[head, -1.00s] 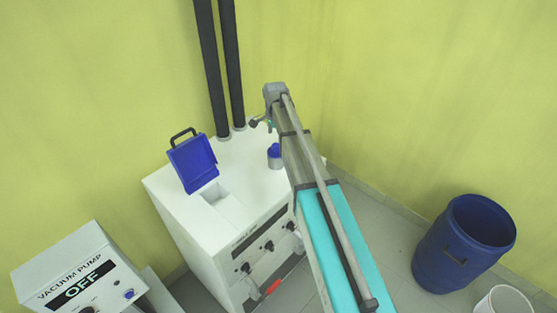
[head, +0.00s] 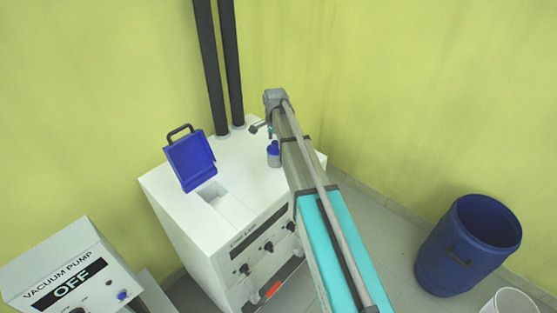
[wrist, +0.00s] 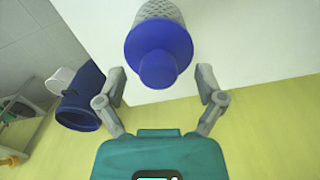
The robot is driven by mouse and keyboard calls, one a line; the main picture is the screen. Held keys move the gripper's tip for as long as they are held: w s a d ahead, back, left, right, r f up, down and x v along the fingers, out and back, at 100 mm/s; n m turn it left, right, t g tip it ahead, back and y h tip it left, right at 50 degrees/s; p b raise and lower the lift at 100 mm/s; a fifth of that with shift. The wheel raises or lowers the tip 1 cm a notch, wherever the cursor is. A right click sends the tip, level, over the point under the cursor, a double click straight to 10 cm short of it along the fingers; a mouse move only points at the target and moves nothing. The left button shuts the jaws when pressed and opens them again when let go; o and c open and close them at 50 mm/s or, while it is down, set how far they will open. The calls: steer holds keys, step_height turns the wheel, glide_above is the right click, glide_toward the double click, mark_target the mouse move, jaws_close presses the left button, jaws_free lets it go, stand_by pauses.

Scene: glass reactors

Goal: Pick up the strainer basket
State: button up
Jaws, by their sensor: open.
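The strainer basket (head: 273,149) has a blue knobbed top and a grey body. It stands upright on the white machine, left of my arm, in the head view. In the wrist view the strainer basket (wrist: 158,45) shows its round blue top and knob, with grey mesh behind. My gripper (wrist: 161,82) is open, with one finger on each side of the knob. I cannot tell whether the fingers touch it. In the head view my gripper (head: 271,131) is small and partly hidden, just above the basket.
The white machine (head: 165,195) has a raised blue lid (head: 190,160) beside a square opening (head: 213,194). Two black pipes (head: 220,70) rise behind. A vacuum pump box (head: 70,275) reading OFF stands lower left. A blue barrel (head: 465,250) and white bucket (head: 508,302) stand right.

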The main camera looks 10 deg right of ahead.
steer(key=shift+f, duration=0.45)
stand_by(0.3)
jaws_close()
